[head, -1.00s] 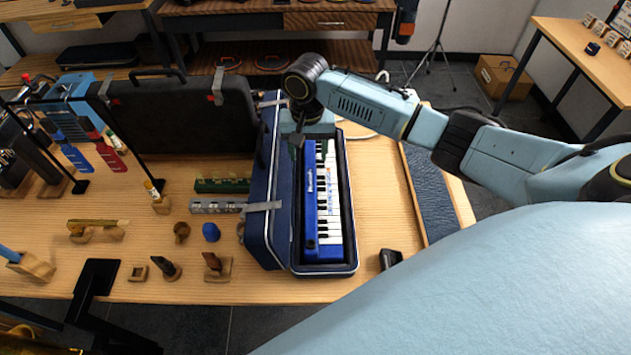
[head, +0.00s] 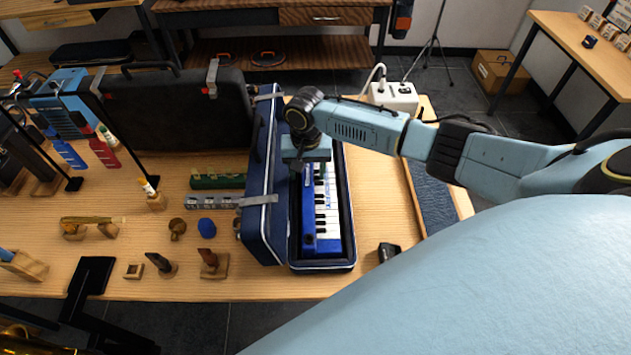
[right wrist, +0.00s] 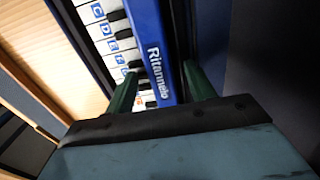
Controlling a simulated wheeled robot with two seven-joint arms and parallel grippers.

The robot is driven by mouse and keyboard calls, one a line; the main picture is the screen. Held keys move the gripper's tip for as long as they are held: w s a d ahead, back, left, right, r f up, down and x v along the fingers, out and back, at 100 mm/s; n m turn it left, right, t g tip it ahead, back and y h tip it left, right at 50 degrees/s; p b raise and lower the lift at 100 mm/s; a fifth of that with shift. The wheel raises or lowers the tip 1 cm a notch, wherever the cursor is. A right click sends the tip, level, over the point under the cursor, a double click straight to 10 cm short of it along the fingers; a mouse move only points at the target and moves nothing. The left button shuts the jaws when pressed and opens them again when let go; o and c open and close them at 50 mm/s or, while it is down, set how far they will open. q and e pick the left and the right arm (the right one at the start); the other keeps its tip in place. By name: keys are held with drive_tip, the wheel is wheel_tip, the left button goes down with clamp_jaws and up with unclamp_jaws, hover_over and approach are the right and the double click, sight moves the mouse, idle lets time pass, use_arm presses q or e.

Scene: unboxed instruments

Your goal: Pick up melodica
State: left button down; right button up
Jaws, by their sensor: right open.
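The blue melodica (head: 309,222) with black and white keys lies in the open dark blue case (head: 347,215) on the wooden table. My right gripper (head: 303,172) is over its far part, pointing down and covering that end. In the right wrist view the open fingers of the right gripper (right wrist: 160,88) stand on either side of the melodica (right wrist: 150,45). One finger is over the keys and the other is by the blue lettered side. Whether they touch it I cannot tell. My left gripper is not in view.
The case's raised lid (head: 262,190) stands just left of the melodica. Harmonicas, including a green one (head: 218,178), and small stands lie further left. A large black case (head: 185,110) stands behind them. A white power strip (head: 393,97) is at the back right.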

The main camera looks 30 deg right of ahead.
drive_tip(key=shift+f, duration=0.15)
drive_tip(key=shift+c, duration=0.7)
clamp_jaws()
idle(0.8)
